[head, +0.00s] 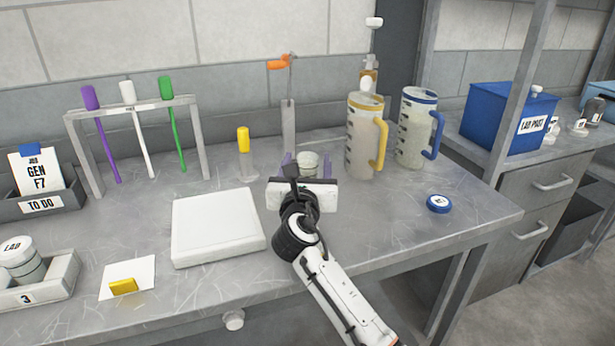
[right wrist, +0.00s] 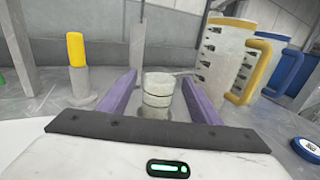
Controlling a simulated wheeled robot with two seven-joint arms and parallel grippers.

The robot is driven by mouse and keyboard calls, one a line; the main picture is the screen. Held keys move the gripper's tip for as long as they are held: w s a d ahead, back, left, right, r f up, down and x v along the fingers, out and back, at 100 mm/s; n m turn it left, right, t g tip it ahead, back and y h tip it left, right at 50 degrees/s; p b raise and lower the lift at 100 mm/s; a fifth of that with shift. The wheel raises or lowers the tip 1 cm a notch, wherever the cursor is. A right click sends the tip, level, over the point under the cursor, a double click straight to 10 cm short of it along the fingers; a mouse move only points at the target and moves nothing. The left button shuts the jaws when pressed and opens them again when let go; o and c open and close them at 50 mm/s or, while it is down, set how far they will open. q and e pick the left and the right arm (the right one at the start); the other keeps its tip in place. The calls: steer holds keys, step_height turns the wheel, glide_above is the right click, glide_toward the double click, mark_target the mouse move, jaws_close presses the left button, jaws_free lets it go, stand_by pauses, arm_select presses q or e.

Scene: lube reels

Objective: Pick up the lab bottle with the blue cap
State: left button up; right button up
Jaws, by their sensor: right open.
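My right gripper (head: 307,157) is open over the back middle of the bench, its two purple fingers pointing away. A short pale, ribbed jar (right wrist: 158,91) shows between the fingers in the right wrist view, apart from them. It also shows in the head view (head: 308,165), partly hidden by my gripper. I see no bottle that clearly wears a blue cap. A round blue cap-like disc (head: 438,204) with a white label lies on the bench at the right. It also shows in the right wrist view (right wrist: 307,149). My left gripper is out of view.
A yellow-handled jug (head: 362,140) and a blue-handled jug (head: 413,135) stand right of the jar. A yellow-capped vial (head: 243,140) and a metal upright (head: 288,125) stand left and behind. A white flat box (head: 217,222) lies left of my gripper. The bench's right front is mostly clear.

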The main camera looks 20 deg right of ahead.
steer(key=shift+x, duration=1)
steer(key=c, duration=1.2)
steer(key=shift+r, duration=0.1)
